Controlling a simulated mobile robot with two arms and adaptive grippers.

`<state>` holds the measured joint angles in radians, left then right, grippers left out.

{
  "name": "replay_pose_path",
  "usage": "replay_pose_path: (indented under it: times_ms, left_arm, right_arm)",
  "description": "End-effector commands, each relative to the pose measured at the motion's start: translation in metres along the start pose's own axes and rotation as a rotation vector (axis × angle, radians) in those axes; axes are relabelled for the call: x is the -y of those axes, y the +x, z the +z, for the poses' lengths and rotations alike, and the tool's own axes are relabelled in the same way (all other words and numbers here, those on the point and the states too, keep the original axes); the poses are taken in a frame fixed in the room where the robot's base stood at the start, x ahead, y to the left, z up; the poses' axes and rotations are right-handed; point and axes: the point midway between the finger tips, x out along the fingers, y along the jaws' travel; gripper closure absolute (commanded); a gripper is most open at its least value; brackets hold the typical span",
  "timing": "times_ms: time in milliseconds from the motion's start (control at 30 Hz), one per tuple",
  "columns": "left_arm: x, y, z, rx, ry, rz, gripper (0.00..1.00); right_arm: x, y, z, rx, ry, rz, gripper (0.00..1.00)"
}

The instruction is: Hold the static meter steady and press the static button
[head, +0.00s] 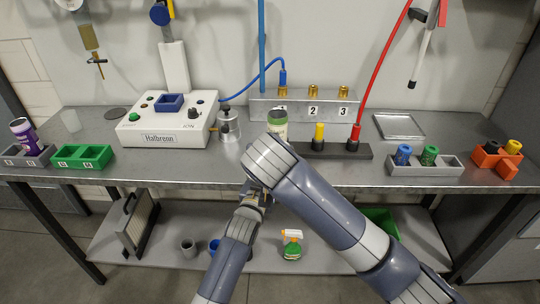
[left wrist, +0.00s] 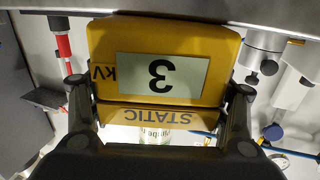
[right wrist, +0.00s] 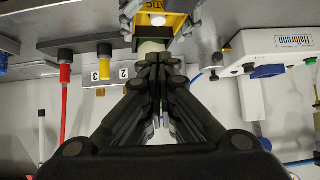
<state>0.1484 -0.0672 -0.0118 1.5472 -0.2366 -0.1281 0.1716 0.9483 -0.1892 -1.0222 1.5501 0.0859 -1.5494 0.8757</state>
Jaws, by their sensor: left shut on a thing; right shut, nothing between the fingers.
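The static meter (left wrist: 160,60) is a yellow box with a pale display that reads 3, upside down in the left wrist view, with kV beside it and STATIC on its edge. My left gripper (left wrist: 158,90) is shut on its two sides. The meter (right wrist: 178,22) also shows at the top of the right wrist view, with a small pale round spot (right wrist: 157,20) that may be the button. My right gripper (right wrist: 157,58) is shut and empty, its tips close below the meter; I cannot tell whether they touch. In the head view my right arm hides the meter.
A jar with a green label (head: 278,122) stands on the bench (head: 200,172) beyond my arms. The white Halbrenn machine (head: 165,135) is on the left. A block with yellow and red plugs (head: 335,150) and a grey holder (head: 425,168) are on the right.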

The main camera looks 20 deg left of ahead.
Motion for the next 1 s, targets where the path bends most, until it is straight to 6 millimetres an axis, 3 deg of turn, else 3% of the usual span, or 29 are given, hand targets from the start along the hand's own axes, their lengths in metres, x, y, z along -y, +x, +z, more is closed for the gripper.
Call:
replay_pose_path:
  times_ms: [233,933,967,1000]
  left_arm:
    - [0.001,0.001,-0.004,-0.007,0.002,-0.002,0.67]
    - [0.001,0.001,-0.004,-0.007,0.002,-0.002,0.67]
    - [0.001,0.001,-0.004,-0.007,0.002,-0.002,0.28]
    - [0.001,0.001,-0.004,-0.007,0.002,-0.002,0.19]
  right_arm:
    - [0.000,-0.021,-0.001,-0.001,0.001,-0.001,1.00]
    - [0.000,-0.023,-0.001,-0.001,0.001,-0.001,1.00]
    - [0.000,-0.023,-0.001,-0.001,0.001,-0.001,1.00]
    - [0.000,-0.023,-0.001,-0.001,0.001,-0.001,1.00]
